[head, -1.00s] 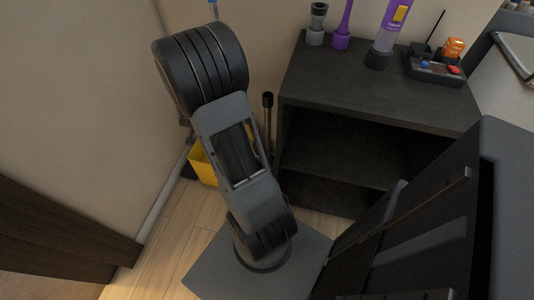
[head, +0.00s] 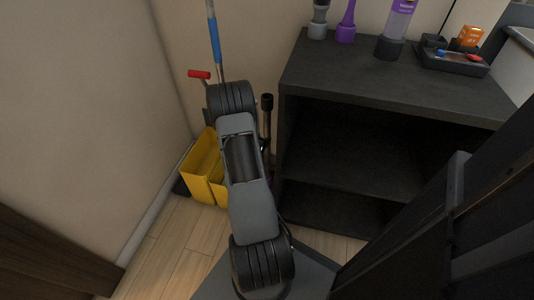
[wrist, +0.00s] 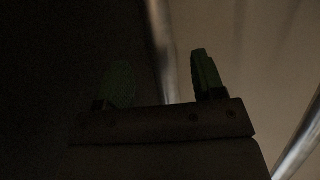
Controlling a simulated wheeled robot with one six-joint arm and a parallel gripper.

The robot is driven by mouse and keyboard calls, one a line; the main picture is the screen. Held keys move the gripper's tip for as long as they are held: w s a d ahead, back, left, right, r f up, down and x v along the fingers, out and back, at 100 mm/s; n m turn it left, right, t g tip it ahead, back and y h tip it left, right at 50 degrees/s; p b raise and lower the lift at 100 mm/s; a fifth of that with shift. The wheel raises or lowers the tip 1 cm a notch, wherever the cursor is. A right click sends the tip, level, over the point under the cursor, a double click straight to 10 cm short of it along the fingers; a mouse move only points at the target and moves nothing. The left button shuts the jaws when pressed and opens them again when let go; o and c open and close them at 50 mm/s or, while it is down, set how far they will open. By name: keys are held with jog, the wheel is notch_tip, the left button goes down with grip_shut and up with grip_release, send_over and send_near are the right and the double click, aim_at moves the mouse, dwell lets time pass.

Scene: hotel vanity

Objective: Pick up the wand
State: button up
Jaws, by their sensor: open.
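A slim upright tube with a black top, which looks like the wand (head: 267,104), stands in the gap at the left side of the black cabinet. Its lower part is hidden behind my arm. In the wrist view my gripper (wrist: 160,80) is open, with two dark green fingers apart. A shiny metal pole (wrist: 160,40) runs up the picture beyond the fingers, lined up between them. I cannot tell whether it is the wand or how far off it is. My gripper is hidden behind my arm in the head view.
The black cabinet (head: 400,82) carries several bottles and a black tray (head: 452,62). A yellow mop bucket (head: 203,170) with a red handle (head: 199,74) stands by the wall. A blue-gripped pole (head: 214,42) rises behind my arm. Wood floor (head: 165,235) is clear at the left.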

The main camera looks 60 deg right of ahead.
aim_at(266, 136)
jog(key=b+x, duration=0.2)
jog(key=x, duration=0.3)
jog(key=shift+f, duration=0.1)
jog(key=shift+d+f, duration=0.15)
jog(key=shift+d, duration=0.5)
grip_shut()
